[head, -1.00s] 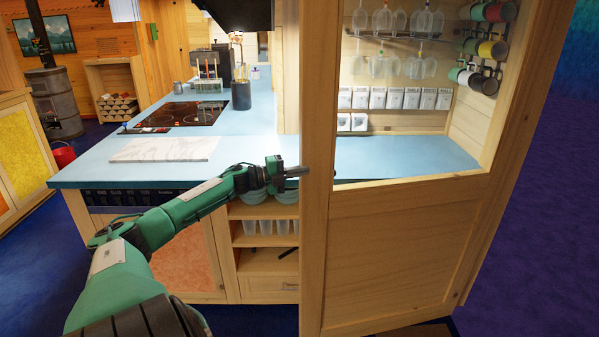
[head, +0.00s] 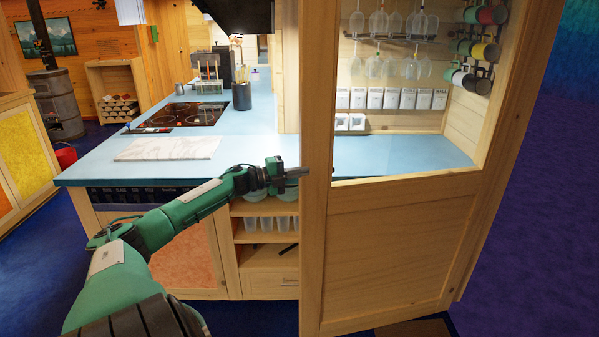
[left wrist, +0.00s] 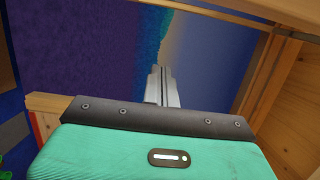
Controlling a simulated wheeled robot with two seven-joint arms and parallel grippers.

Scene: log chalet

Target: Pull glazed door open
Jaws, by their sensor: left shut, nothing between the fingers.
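The glazed door (head: 400,262) stands at the right of the head view. It has a pale wooden frame, a glass upper part and a solid wooden lower panel. Its near upright stile (head: 317,230) runs up the middle of the picture. My left gripper (head: 298,172) is shut and empty, with its fingertips at the left edge of this stile, at about counter height. I cannot tell whether they touch it. In the left wrist view the closed grey fingers (left wrist: 162,86) point ahead, with wooden frame parts to the right. No handle is clear. My right gripper is not in view.
A blue counter (head: 100,172) with a marble board (head: 168,148) and a hob (head: 180,116) lies at the left, above shelves (head: 262,235). Glasses and mugs (head: 478,50) show through the glass. Blue floor (head: 535,240) is free at the right.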

